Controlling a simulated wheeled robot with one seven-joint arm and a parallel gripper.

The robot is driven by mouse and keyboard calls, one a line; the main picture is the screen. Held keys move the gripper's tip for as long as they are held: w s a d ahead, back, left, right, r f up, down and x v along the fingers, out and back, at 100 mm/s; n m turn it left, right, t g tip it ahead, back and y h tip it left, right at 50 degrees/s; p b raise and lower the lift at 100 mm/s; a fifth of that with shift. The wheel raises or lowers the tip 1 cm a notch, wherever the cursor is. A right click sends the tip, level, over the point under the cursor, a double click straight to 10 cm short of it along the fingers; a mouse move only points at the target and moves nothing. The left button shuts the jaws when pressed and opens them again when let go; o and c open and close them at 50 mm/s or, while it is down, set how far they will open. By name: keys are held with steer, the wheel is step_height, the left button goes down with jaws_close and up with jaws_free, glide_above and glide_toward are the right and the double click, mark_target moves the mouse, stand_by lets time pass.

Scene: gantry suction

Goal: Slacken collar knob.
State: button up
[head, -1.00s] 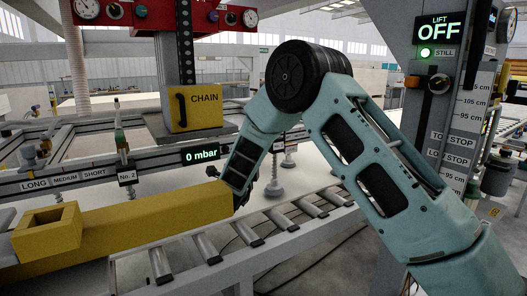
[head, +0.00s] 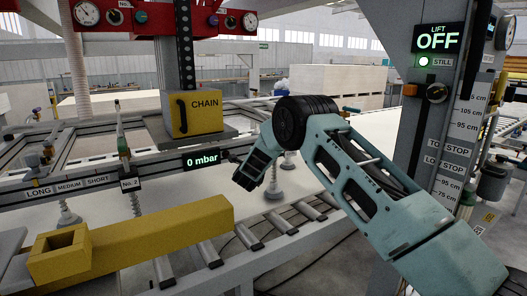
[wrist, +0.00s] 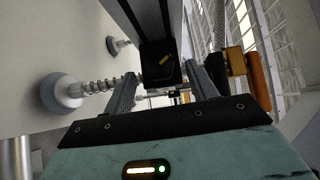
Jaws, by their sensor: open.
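My gripper (wrist: 162,88) is open in the wrist view, with a finger on each side and nothing held between them. A dark block with a yellow mark (wrist: 160,62) shows beyond the fingers, apart from them as far as I can see. In the head view my gripper (head: 246,180) is at the crossbeam, right of the 0 mbar display (head: 202,160); its fingertips are not clear there. A small dark part (head: 226,155) sits beside that display. I cannot tell for certain which part is the collar knob.
A suction cup (wrist: 60,92) on a spring stem is left of the fingers; an orange and black part (wrist: 258,80) is at the right. In the head view, a yellow beam (head: 150,238) lies over rollers (head: 280,222). The lift display (head: 438,40) reads OFF.

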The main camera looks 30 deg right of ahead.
steer(key=shift+w+d, duration=0.45)
steer(key=shift+w, duration=0.05)
steer(key=c, duration=1)
steer(key=shift+r+p, duration=0.15)
steer(key=shift+p, duration=0.15)
steer(key=n+g+p, duration=0.1)
steer(key=p, duration=0.2)
steer(key=n+g+y+p, duration=0.1)
steer(key=g+p, duration=0.1)
steer(key=p, duration=0.1)
steer(key=r+n+g+y+p, duration=0.1)
steer(key=n+p, duration=0.1)
steer(key=p, duration=0.1)
steer(key=shift+w+g+p, duration=0.2)
steer(key=shift+g+p, duration=0.15)
steer(key=shift+g, duration=0.05)
steer(key=shift+f, duration=0.15)
